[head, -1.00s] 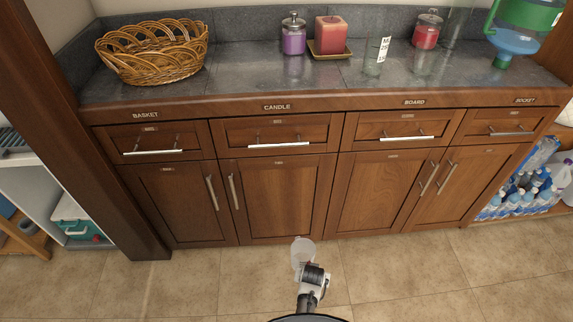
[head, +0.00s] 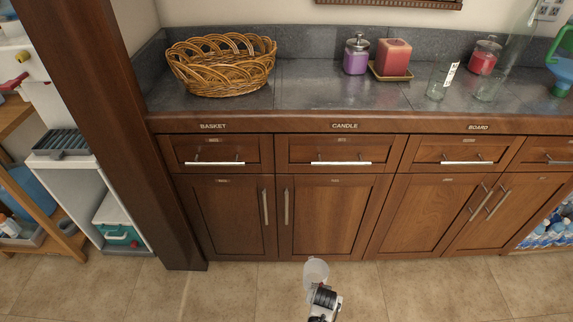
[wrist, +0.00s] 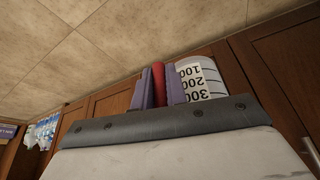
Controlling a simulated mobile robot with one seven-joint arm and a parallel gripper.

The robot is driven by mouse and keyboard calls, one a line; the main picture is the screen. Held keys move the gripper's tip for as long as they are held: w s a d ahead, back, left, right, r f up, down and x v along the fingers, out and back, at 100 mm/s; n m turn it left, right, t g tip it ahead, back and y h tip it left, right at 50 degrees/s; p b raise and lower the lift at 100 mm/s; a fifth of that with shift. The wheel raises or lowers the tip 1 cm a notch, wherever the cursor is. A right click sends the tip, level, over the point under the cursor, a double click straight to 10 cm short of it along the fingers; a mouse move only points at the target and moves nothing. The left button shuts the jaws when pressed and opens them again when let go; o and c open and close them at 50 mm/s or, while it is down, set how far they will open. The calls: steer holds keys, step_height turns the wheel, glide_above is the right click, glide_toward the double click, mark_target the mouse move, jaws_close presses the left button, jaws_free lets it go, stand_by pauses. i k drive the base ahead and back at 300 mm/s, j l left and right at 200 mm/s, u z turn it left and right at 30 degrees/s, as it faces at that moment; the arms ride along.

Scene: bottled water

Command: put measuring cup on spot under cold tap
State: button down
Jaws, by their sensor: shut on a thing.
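My gripper (head: 322,289) is low over the tiled floor in front of the wooden cabinets, shut on a clear measuring cup (head: 316,271). In the wrist view the cup (wrist: 213,82) shows a white label with upside-down numbers, beside the purple fingers and a red strip (wrist: 158,84). At the left edge of the head view is a white unit that looks like a water dispenser (head: 80,178), with a dark slotted tray (head: 62,142) on its ledge.
A dark wooden post (head: 125,140) stands between the white unit and the cabinets. The counter holds a wicker basket (head: 222,67), candles (head: 394,57) and glasses (head: 440,82). A wooden shelf (head: 40,210) is at far left. The floor (head: 240,290) is clear.

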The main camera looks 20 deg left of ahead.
mark_target(49, 144)
steer(key=k+j, duration=0.15)
steer(key=j, duration=0.7)
steer(key=k+j, duration=0.15)
steer(key=j, duration=0.75)
steer(key=k+j, duration=0.2)
steer(key=j, duration=0.65)
steer(key=k+j+z, duration=0.1)
steer(key=j, duration=0.75)
steer(key=k+j, duration=0.25)
steer(key=j, duration=0.6)
steer(key=k+j, duration=0.15)
steer(key=j, duration=0.7)
steer(key=k+j, duration=0.2)
steer(key=j, duration=0.65)
steer(key=k+j, duration=0.2)
steer(key=j, duration=0.65)
steer(key=z, duration=0.05)
